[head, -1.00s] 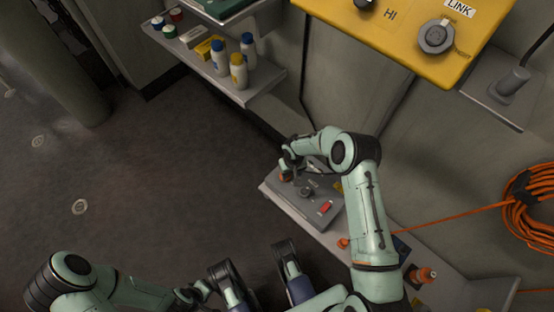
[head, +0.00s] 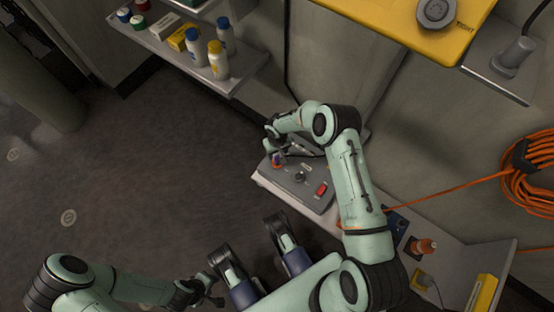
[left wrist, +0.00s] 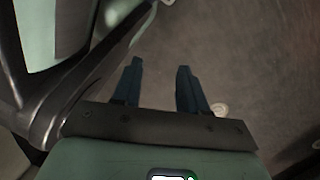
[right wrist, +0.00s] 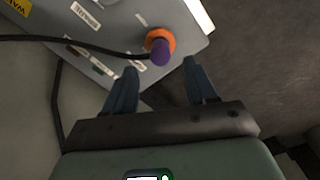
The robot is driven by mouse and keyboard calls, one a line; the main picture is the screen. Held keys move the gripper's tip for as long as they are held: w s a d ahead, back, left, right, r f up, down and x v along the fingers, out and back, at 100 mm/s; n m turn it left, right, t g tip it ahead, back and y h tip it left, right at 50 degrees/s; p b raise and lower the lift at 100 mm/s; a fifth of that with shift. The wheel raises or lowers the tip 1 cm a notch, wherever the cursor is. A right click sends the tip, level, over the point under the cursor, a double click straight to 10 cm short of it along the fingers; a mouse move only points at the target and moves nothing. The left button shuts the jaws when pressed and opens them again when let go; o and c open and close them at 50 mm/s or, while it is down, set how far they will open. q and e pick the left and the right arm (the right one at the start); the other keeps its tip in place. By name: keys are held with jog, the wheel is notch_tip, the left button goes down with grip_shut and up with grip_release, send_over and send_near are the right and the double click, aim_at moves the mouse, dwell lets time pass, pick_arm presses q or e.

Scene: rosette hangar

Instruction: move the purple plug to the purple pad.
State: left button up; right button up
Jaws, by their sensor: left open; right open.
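The purple plug (right wrist: 161,53) stands in an orange ring (right wrist: 158,38) on a grey panel box (right wrist: 112,30). A black cable leads to it from the left in the right wrist view. The plug also shows small in the head view (head: 278,157). My right gripper (right wrist: 159,68) is open, with its fingers on either side of the plug's line and the plug just beyond the tips. I see no contact. My left gripper (left wrist: 159,70) is open and empty over the floor, far from the panel. I cannot make out a purple pad in any view.
The panel box carries a red switch (head: 321,189) and sits on a grey ledge. An orange plug (head: 424,246) stands farther right. An orange cable coil (head: 532,175) hangs on the wall. A shelf with bottles (head: 218,62) and a yellow panel (head: 400,25) are above.

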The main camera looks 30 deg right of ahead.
aim_at(277, 158)
notch_tip(277, 158, down, 3)
jog(key=shift+f+b, duration=0.1)
jog(key=shift+b, duration=0.8)
jog(key=shift+f, duration=0.95)
pick_arm(q)
jog(key=shift+s+a+f+g, duration=0.1)
jog(key=shift+s+f+g, duration=0.25)
jog(key=shift+s, duration=0.5)
jog(key=shift+s+a+f+g, duration=0.1)
jog(key=shift+s+f+g, duration=0.25)
jog(key=shift+s, duration=0.5)
pick_arm(e)
jog(key=shift+f, duration=0.8)
pick_arm(q)
jog(key=shift+f, duration=0.1)
pick_arm(e)
grip_shut()
pick_arm(q)
jog(key=shift+p, duration=0.35)
pick_arm(e)
jog(key=shift+r, duration=0.2)
pick_arm(q)
jog(key=shift+s+r+p, duration=0.15)
jog(key=shift+r+p, duration=0.65)
jog(key=shift+p, duration=0.1)
jog(key=shift+s+r+p, duration=0.1)
jog(key=shift+r+p, duration=0.7)
jog(key=shift+p, duration=0.1)
pick_arm(e)
jog(key=shift+r, duration=2.85)
